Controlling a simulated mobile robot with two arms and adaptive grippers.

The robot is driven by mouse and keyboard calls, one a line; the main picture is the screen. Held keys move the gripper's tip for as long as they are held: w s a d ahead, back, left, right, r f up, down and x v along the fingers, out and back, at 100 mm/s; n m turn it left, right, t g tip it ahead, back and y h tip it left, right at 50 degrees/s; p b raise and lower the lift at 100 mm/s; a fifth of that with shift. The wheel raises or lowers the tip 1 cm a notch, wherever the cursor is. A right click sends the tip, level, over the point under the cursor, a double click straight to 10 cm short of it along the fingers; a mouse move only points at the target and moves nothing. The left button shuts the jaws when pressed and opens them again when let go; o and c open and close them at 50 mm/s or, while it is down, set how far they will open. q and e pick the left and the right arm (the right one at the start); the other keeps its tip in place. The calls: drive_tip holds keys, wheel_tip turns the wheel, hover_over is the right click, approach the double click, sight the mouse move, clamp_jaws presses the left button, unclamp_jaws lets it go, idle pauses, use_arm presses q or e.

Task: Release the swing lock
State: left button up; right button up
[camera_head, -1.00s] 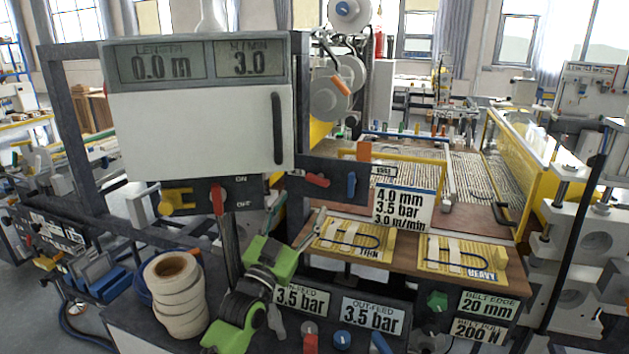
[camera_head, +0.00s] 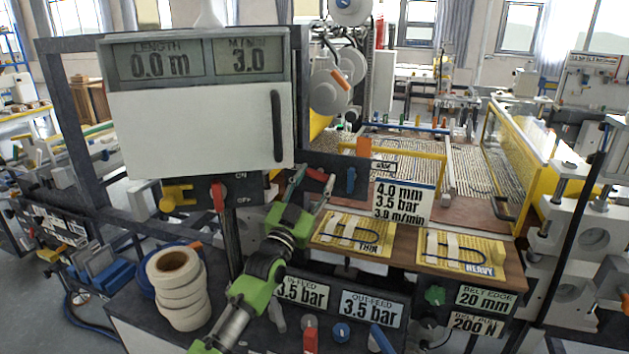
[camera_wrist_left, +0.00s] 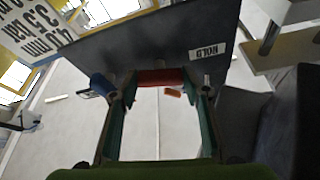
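A red lever (camera_head: 316,174) sits on the dark panel (camera_head: 340,163) right of the display box; I take it for the swing lock, though no label confirms it. My left gripper (camera_head: 314,184) is at this lever, its fingers pointing up at the panel. In the left wrist view the fingers (camera_wrist_left: 162,88) are open, and the red lever (camera_wrist_left: 160,77) lies across the gap between their tips. I cannot tell whether they touch it. A blue lever (camera_head: 351,180) is beside it and also shows in the left wrist view (camera_wrist_left: 102,86). My right gripper is not in view.
A sign reading 4.0 mm, 3.5 bar (camera_head: 402,200) hangs close right of the gripper. Below are yellow sample boards (camera_head: 352,234) on a brown shelf. A red-handled ON/OFF switch (camera_head: 218,196) is to the left. White rolls (camera_head: 178,290) stand lower left.

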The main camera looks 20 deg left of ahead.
use_arm(q)
drive_tip(key=shift+c, duration=0.7)
drive_tip(key=shift+n+y+p, duration=0.3)
drive_tip(key=shift+n+y, duration=0.9)
drive_tip(key=shift+n, duration=1)
drive_tip(key=o, duration=1.1)
drive_tip(key=v, duration=1.2)
drive_tip(key=shift+d+f, duration=0.1)
drive_tip(key=shift+f, duration=0.05)
drive_tip(key=shift+f, duration=0.1)
